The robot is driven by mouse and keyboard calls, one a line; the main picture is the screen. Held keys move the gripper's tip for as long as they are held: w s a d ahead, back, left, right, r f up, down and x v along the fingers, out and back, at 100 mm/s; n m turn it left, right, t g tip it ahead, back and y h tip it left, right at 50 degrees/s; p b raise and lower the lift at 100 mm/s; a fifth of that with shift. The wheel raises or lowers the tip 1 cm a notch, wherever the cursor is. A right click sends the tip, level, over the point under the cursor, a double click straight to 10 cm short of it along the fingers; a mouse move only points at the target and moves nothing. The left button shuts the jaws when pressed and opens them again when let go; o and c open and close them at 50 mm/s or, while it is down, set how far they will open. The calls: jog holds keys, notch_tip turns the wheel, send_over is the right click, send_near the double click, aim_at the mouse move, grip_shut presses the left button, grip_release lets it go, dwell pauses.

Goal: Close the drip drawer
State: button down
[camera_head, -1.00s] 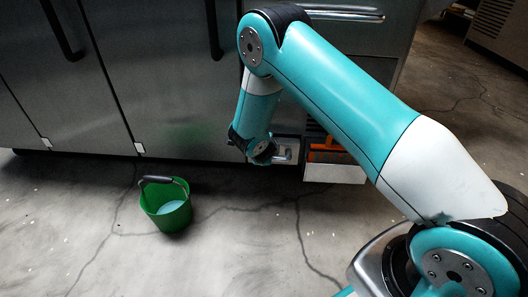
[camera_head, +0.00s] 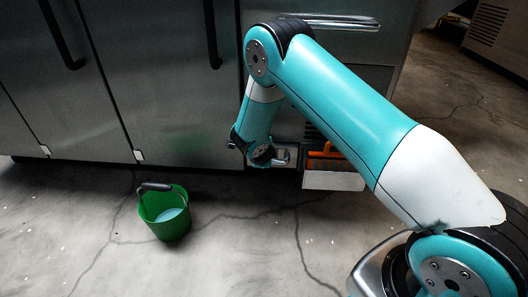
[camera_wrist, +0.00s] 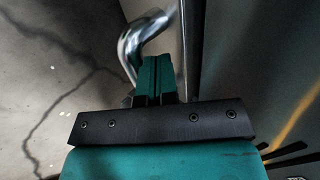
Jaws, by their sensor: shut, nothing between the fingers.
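The drip drawer appears to be the small pale metal front (camera_head: 286,163) low on the steel cabinet, with a curved chrome handle (camera_head: 281,153). My arm hides much of it. In the wrist view the chrome handle (camera_wrist: 138,40) stands just beyond my fingertips, and a thin upright metal panel (camera_wrist: 186,45) is beside it. My gripper (camera_wrist: 155,65) has its teal fingers shut together with nothing between them, close to the handle and panel; I cannot tell whether they touch. In the head view my gripper lies mostly behind my wrist. How far the drawer stands out is unclear.
A white bin (camera_head: 333,181) with an orange item (camera_head: 325,157) sits right of the drawer, by a dark vent. A green bucket (camera_head: 165,215) holding pale liquid stands on the cracked floor at left. Cabinet doors (camera_head: 160,80) rise behind.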

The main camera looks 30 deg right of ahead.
jog(key=s+a+r+n+g+y+p, duration=0.2)
jog(key=s+a+r+n+p, duration=0.25)
jog(key=s+r, duration=0.4)
jog(key=s+a+r+n+g+y+p, duration=0.1)
jog(key=s+a+r+n+y+p, duration=0.15)
jog(key=s+a+r+n, duration=0.65)
jog(key=s+r+n+g+y+p, duration=0.1)
jog(key=s+r+n+g+p, duration=0.2)
jog(key=r, duration=1.1)
jog(key=s+a+r+n+g+y+p, duration=0.1)
jog(key=s+a+r+n+y+p, duration=0.15)
jog(key=s+r+n, duration=0.55)
jog(key=s+a+r+n+g+y+p, duration=0.1)
jog(key=s+a+r+n+p, duration=0.15)
jog(key=s+r+n, duration=0.6)
notch_tip(320, 180, up, 35)
jog(key=s+m+p, duration=0.1)
jog(key=p, duration=3.7)
jog(key=shift+s+d, duration=0.35)
jog(key=shift+d, duration=0.05)
